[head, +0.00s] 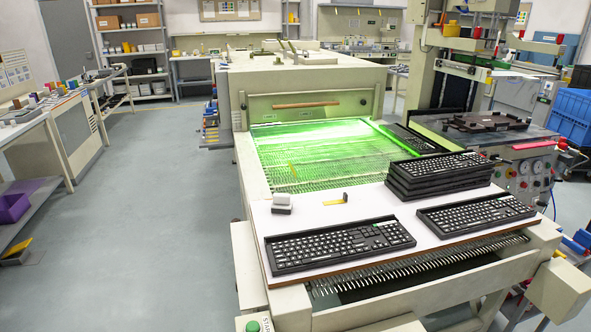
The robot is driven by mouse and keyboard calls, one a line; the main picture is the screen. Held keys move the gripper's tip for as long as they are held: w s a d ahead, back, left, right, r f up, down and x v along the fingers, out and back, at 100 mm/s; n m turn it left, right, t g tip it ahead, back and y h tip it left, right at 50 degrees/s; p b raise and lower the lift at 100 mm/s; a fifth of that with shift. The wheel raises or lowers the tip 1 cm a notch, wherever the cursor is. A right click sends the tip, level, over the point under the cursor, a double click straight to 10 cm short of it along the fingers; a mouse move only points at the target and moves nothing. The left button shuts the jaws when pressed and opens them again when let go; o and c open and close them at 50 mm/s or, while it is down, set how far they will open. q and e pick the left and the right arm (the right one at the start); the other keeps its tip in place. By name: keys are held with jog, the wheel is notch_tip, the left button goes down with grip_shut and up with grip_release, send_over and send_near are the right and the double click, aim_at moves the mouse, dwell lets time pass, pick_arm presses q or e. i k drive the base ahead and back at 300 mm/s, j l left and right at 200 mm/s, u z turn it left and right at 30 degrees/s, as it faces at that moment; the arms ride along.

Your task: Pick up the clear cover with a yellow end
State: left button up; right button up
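Two small yellow pieces show. One yellow strip (333,203) lies flat on the white board near the middle, close to a small dark upright piece (345,197). A thin yellow piece (293,169) lies at the near left of the green-lit conveyor bed. I cannot make out a clear body on either, so I cannot tell which one is the end of the clear cover. Neither of my grippers is in view.
The white board (350,206) spans the machine's front and carries a left keyboard (340,244), a right keyboard (477,214), a keyboard stack (438,177) and a small grey-white block (281,203). The green-lit conveyor bed (310,150) lies behind.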

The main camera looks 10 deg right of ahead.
aim_at(320, 165)
jog(key=u, duration=2.05)
jog(key=i+j+z, duration=0.15)
jog(key=i, duration=0.25)
jog(key=i+j+z, duration=0.15)
jog(key=i, duration=0.25)
jog(key=i+j+z, duration=0.1)
jog(key=i, duration=0.25)
jog(key=i+l+z, duration=0.3)
jog(key=i+z, duration=0.65)
jog(key=i+j+z, duration=0.15)
jog(key=i+z, duration=0.35)
jog(key=i, duration=0.15)
jog(key=i+u, duration=0.2)
jog(key=i, duration=0.45)
jog(key=i+l+u, duration=0.15)
jog(key=i, duration=0.55)
jog(key=i+l+u, duration=0.2)
jog(key=i, duration=0.45)
jog(key=i+j+z, duration=0.25)
jog(key=i, duration=0.15)
jog(key=i+j+z, duration=0.1)
jog(key=i+z, duration=0.15)
jog(key=i, duration=0.15)
jog(key=i+j+z, duration=0.25)
jog(key=i, duration=0.15)
jog(key=z, duration=2.25)
